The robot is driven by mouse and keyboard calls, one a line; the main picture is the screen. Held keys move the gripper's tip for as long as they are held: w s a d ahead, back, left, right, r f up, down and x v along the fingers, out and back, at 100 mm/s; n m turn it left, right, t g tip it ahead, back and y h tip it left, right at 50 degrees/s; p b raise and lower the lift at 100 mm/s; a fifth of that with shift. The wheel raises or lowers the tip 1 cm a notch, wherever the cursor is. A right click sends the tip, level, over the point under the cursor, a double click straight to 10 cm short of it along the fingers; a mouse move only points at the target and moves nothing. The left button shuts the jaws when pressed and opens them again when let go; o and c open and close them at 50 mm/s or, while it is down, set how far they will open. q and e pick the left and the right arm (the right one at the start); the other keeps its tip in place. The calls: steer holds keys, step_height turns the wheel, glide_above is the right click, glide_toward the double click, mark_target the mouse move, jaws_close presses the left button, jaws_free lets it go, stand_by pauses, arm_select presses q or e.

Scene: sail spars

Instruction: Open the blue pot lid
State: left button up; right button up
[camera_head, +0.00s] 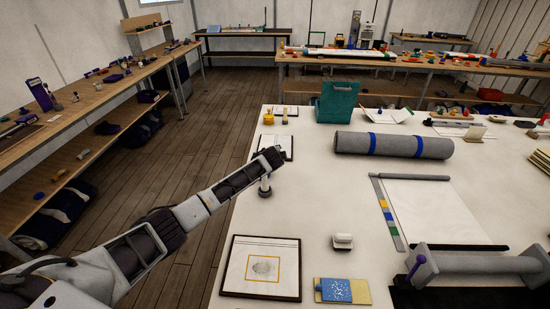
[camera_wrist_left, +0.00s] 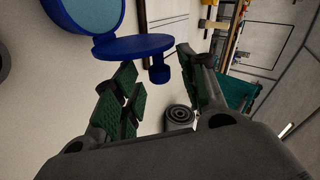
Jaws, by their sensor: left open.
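The blue pot shows only in the left wrist view, at the top left. Its rounded blue part (camera_wrist_left: 85,14) has a pale blue face and a darker blue rim. A flat blue disc (camera_wrist_left: 128,47) with a short blue knob (camera_wrist_left: 159,75) sits against it; I cannot tell if the two are joined. My left gripper (camera_head: 272,157) is over the left side of the white table. In the wrist view its green-padded fingers (camera_wrist_left: 154,84) are spread, with the knob near the gap between them. I cannot tell whether they touch. My arm probably hides the pot in the head view.
On the white table (camera_head: 320,210) stand a teal bin (camera_head: 337,102), a grey roll with blue bands (camera_head: 393,145), a framed picture (camera_head: 262,267) and a blue-and-tan block (camera_head: 343,291).

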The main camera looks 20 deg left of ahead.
arm_select(q)
steer(key=v, duration=1.1)
steer(key=shift+s, duration=0.25)
stand_by(0.4)
stand_by(0.6)
